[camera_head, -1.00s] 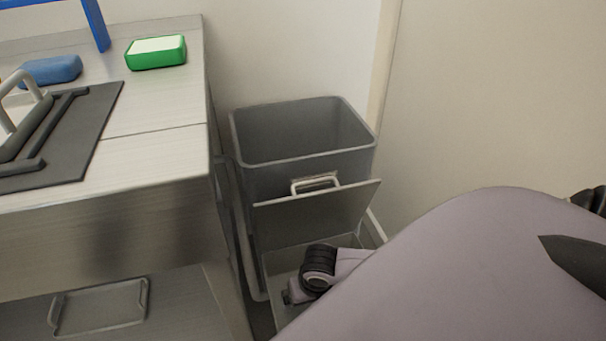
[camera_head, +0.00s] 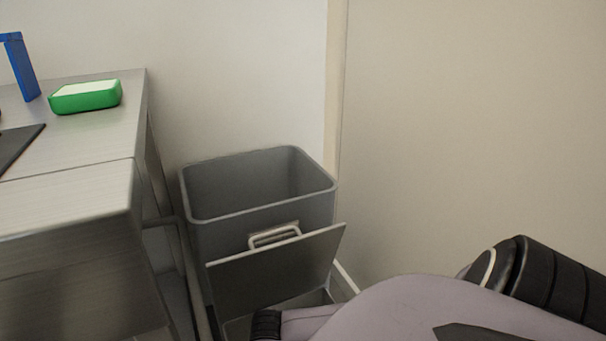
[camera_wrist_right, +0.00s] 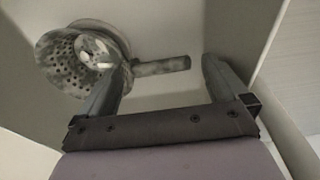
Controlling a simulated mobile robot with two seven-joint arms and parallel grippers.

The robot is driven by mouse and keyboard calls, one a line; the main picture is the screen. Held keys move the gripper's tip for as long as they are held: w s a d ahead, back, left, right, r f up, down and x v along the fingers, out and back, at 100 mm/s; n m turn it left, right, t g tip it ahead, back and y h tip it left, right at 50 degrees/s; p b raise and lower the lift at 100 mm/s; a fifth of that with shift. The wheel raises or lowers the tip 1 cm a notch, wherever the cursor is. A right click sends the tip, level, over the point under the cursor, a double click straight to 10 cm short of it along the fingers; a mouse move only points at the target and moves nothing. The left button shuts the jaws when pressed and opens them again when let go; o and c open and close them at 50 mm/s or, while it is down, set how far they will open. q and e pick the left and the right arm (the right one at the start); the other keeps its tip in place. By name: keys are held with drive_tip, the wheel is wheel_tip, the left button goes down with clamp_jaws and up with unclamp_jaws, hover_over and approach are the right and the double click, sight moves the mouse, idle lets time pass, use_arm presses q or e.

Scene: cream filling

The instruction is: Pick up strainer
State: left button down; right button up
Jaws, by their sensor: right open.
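A metal strainer (camera_wrist_right: 85,58) with a perforated bowl shows at the upper left of the right wrist view. Its short handle (camera_wrist_right: 165,66) points right, across the space between my fingers. My right gripper (camera_wrist_right: 164,70) is open, with one finger on each side of the handle. I cannot tell whether the fingers touch it. In the head view my right arm reaches down at the bin's open front flap, and the strainer and right gripper are hidden there. My left gripper is not in view.
A grey bin (camera_head: 260,180) with a tilted front flap (camera_head: 280,268) and a handle (camera_head: 274,235) stands beside a steel counter (camera_head: 75,165). Walls are close behind and to the right.

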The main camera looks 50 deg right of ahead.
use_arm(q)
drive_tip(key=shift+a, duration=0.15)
use_arm(e)
drive_tip(key=shift+f, duration=0.3)
drive_tip(key=c, duration=1.4)
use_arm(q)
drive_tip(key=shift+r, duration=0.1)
